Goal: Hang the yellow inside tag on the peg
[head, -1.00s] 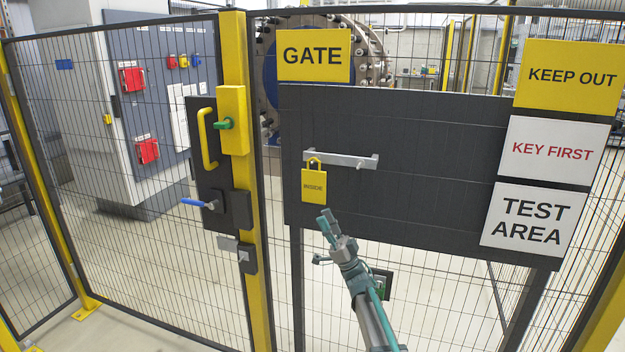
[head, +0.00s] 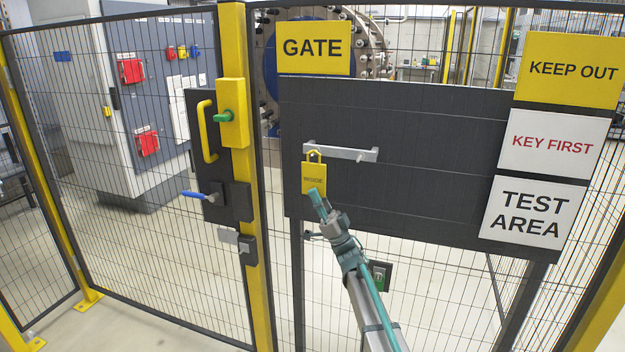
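The yellow tag marked INSIDE (head: 312,173) is upright at the left end of a pale metal bar peg (head: 348,153) on the dark panel. The tag's loop shows at the bar's left end; whether it goes fully around the bar is too small to tell. My gripper (head: 317,194) is at the tag's lower right corner, its fingertips overlapping that corner in the picture. I cannot tell whether they touch the tag. The fingers are seen nearly edge-on, so the gap between them is hidden.
The dark panel (head: 430,150) is fixed to the mesh fence, with KEEP OUT (head: 573,70), KEY FIRST and TEST AREA signs at its right. A yellow post (head: 258,200) and a gate latch with a blue lever (head: 195,195) stand left. Free floor shows behind the mesh.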

